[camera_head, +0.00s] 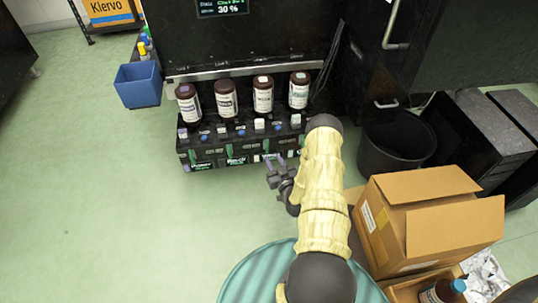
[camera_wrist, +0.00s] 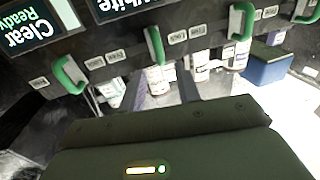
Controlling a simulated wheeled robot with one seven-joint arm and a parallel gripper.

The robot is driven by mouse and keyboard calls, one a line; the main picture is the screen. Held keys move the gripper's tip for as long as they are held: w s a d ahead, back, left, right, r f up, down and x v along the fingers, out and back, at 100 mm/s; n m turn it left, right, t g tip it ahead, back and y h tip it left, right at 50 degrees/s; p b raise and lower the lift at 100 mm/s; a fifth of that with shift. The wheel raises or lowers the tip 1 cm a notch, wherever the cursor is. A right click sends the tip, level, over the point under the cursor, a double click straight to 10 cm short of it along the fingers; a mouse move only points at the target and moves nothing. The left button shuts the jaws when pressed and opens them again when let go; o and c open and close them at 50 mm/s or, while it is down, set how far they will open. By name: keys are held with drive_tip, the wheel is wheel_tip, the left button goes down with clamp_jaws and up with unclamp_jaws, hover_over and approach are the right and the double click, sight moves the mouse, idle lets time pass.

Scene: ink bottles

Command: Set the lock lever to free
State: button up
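A dark ink unit (camera_head: 215,150) carries several brown bottles with white labels in the head view. Its front has a row of green levers, each beside small label plates. In the wrist view, one green lever (camera_wrist: 155,45) lies just beyond my fingertips, near the "White" display (camera_wrist: 120,8). Another green lever (camera_wrist: 70,75) is to its left by the "Clear Ready" display (camera_wrist: 35,30), and further levers (camera_wrist: 240,22) are to the right. My gripper (camera_head: 274,164) is in front of the unit; its two fingers (camera_wrist: 161,85) are apart and empty.
A blue bin (camera_head: 139,85) hangs at the unit's left. A black bucket (camera_head: 396,146) and an open cardboard box (camera_head: 425,220) stand to the right of my arm. The green floor (camera_head: 90,200) at left is clear.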

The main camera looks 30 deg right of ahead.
sight(268, 149)
drive_tip(key=w, duration=0.2)
drive_tip(key=w+b, duration=0.2)
drive_tip(key=w, duration=0.1)
drive_tip(key=shift+w+d, duration=0.25)
drive_tip(key=shift+w, duration=0.1)
clamp_jaws()
